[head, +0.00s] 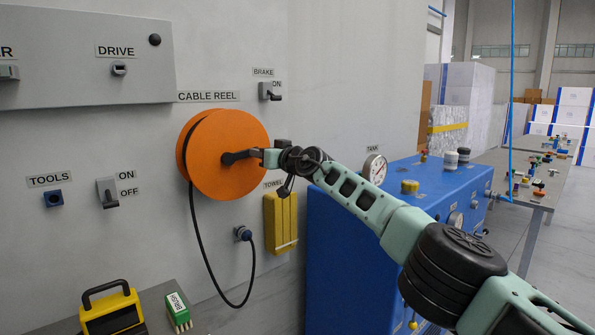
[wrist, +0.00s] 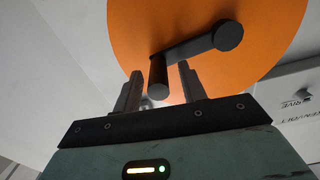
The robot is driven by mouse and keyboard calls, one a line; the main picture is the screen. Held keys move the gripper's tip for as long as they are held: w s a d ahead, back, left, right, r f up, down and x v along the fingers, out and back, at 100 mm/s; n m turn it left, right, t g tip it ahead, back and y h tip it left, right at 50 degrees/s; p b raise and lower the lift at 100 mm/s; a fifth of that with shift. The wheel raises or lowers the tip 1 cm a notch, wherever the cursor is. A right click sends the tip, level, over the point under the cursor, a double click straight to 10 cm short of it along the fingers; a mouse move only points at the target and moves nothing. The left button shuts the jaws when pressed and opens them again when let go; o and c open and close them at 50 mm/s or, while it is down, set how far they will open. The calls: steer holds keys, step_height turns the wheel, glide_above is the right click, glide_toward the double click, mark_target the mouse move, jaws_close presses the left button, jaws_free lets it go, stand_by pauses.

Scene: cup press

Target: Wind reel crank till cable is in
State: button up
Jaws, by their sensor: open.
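The orange cable reel (head: 205,165) is on the wall under the CABLE REEL label; it also fills the top of the wrist view (wrist: 130,35). Its dark crank arm (wrist: 195,44) runs from a round hub at upper right down left to a handle (wrist: 158,76). My gripper (wrist: 160,69) is open, with one finger on each side of the handle's free end. I cannot tell whether a finger touches it. In the head view my gripper (head: 262,156) is at the reel's face.
A BRAKE lever switch (head: 270,92) is right above the reel. A yellow-black case (head: 110,310) and a green brush (head: 178,310) are at lower left.

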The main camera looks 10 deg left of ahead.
steer(key=b+v, duration=1.7)
steer(key=b, duration=1.7)
steer(key=shift+f, duration=0.1)
